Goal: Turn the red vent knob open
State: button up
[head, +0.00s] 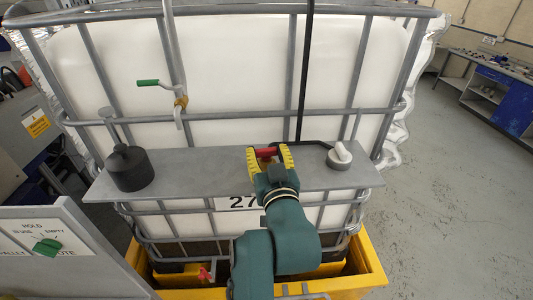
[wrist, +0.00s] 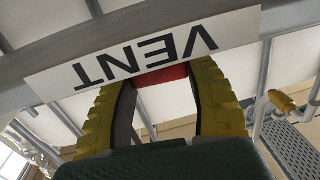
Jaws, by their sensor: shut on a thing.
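The red vent knob (head: 265,152) shows between the yellow fingers of my gripper (head: 269,155) at the grey shelf plate (head: 205,165) in front of the white tank. In the wrist view, a strip of the red knob (wrist: 161,75) lies between the two yellow fingers, which are shut on it. A white label reading VENT (wrist: 145,55), upside down in that view, covers part of the knob and the fingertips. I cannot tell the knob's turn angle.
A green-handled valve (head: 148,83) is above left. A sign panel with a green knob (head: 47,246) is at lower left. Open floor (head: 460,180) lies right.

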jog(key=n+y+b, duration=0.1)
jog(key=y+b, duration=0.1)
jog(key=n+g+y+b, duration=0.1)
jog(key=y, duration=0.1)
jog(key=n+g+y+b, duration=0.1)
jog(key=n+b, duration=0.1)
jog(key=shift+w+d+f+y+b, duration=0.1)
jog(key=shift+d+f+y+b, duration=0.2)
jog(key=shift+d+f+y, duration=0.1)
jog(key=n+g+y+b, duration=0.1)
jog(key=y, duration=0.1)
jog(key=n+g+y+b, duration=0.1)
jog(key=n+g+y, duration=0.1)
jog(key=shift+w+r, duration=0.1)
jog(key=shift+r, duration=0.25)
jog(key=shift+n+g+y+b, duration=0.3)
jog(key=shift+n+g+y, duration=0.75)
jog(key=shift+g, duration=0.35)
jog(key=o, duration=1.2)
jog(key=shift+a, duration=0.1)
jog(key=v, duration=1.2)
